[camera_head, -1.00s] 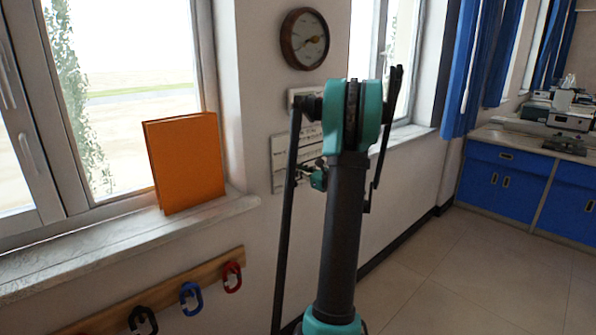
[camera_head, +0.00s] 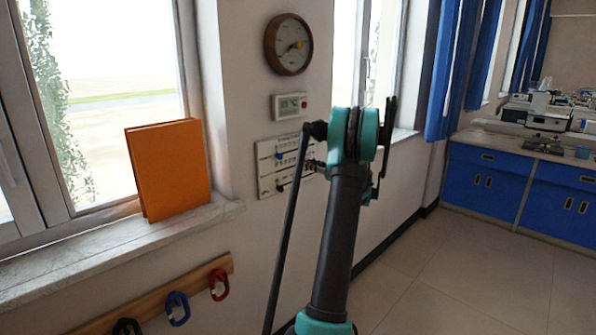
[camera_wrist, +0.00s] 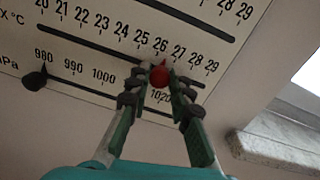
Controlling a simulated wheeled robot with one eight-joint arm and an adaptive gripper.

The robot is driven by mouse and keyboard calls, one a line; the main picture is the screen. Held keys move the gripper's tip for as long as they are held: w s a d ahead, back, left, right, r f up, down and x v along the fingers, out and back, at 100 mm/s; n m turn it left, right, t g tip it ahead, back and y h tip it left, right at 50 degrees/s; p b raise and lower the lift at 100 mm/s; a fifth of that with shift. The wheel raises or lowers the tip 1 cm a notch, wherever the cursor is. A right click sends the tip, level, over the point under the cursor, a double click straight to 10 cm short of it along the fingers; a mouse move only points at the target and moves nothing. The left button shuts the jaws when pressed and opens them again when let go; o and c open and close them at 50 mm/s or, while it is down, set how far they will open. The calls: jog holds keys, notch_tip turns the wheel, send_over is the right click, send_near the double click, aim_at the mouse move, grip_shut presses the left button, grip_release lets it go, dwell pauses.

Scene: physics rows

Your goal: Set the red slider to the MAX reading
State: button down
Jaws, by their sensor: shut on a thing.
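The white scale panel (camera_head: 268,182) hangs on the wall below a small digital display (camera_head: 290,105), whose digits are too small to read. In the wrist view the panel (camera_wrist: 110,60) carries slotted number scales. The red slider (camera_wrist: 160,76) sits on the slot by the row ending in "X °C", its pointer close to 26. My gripper (camera_wrist: 161,84) is shut on the red slider, one finger on each side. In the head view my gripper (camera_head: 317,165) is at the panel's right side, partly hidden by my arm.
A black slider (camera_wrist: 35,80) is on the hPa row near 980. A blue slider (camera_head: 280,154) is higher on the panel. A round dial (camera_head: 288,45) hangs above the display. An orange binder (camera_head: 170,168) stands on the window sill. A stone sill (camera_wrist: 275,148) is right of the panel.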

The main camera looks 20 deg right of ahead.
aim_at(314, 158)
jog(key=d, duration=0.2)
jog(key=w+d, duration=0.1)
jog(key=d, duration=0.1)
jog(key=w+d, duration=0.1)
jog(key=d, duration=0.1)
jog(key=shift+d, duration=0.1)
jog(key=c, duration=1.3)
grip_release()
jog(key=shift+w+d, duration=0.1)
jog(key=shift+c, duration=0.2)
jog(key=v, duration=1.2)
